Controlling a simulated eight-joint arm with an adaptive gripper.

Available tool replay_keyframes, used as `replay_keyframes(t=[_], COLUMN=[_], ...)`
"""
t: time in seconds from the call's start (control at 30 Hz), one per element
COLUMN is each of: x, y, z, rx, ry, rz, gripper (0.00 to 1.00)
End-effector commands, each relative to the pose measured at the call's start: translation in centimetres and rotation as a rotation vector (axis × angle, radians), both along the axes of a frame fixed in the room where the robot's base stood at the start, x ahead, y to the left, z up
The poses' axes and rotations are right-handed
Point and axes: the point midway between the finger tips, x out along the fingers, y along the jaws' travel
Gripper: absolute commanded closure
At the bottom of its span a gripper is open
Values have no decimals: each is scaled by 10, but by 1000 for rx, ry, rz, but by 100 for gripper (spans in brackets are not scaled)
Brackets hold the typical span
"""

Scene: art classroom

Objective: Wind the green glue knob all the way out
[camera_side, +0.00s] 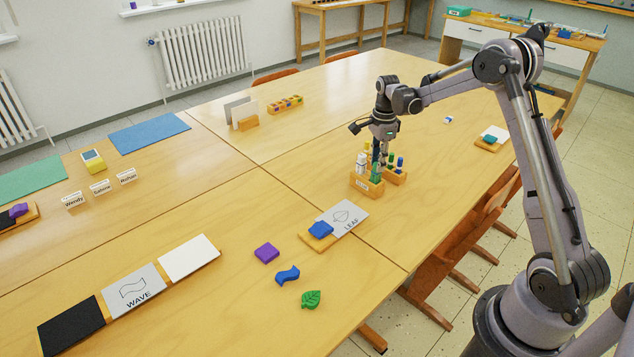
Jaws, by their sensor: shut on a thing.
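A small wooden holder (362,187) stands on the table under my gripper (377,162). A green glue piece (376,177) shows in it, directly below my fingertips. My gripper points straight down and is shut on the green glue knob; the knob itself is mostly hidden by the fingers. How far it is wound cannot be told at this size. A white glue stick (361,164) stands upright in the same holder, just left of my fingers.
A leaf card with a blue stamp (320,229) lies in front. A purple block (267,253), blue wave (288,275) and green leaf (311,299) lie nearer. The table left of the holder is clear.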

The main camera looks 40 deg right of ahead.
Motion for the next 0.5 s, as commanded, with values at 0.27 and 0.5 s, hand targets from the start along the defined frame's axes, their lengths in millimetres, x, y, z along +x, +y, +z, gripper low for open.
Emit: replay_keyframes(t=[0.27, 0.5], x=[0, 0], y=[0, 0], z=[0, 0], rx=[0, 0], ry=[0, 0], rz=[0, -31], gripper=[88, 88])
